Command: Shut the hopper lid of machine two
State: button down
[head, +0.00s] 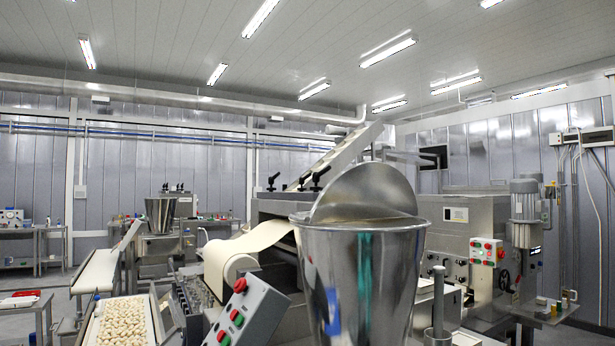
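A large shiny steel hopper (362,285) stands close in the foreground, right of centre. Its round steel lid (372,188) is raised and tilted up at the back of the rim, so the hopper is open. Part of the hopper's mouth shows below the lid, but its depth is hidden. A smaller steel hopper (160,214) stands on another machine farther back on the left; I cannot tell whether it has a lid. No machine number is readable. My gripper is not in view.
A pasta-sheet machine (272,205) with a dough sheet (250,242) stands behind the near hopper. A tilted button box (245,312) is at its lower left. A tray of filled pasta (122,325) is lower left. A mixer column (525,215) stands right.

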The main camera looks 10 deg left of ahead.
aim_at(370, 190)
jog(key=u, duration=0.1)
jog(key=k, duration=0.25)
jog(key=u, duration=2.3)
jog(key=k, duration=0.65)
jog(key=z, duration=0.35)
jog(key=i, duration=1.55)
jog(key=u, duration=0.2)
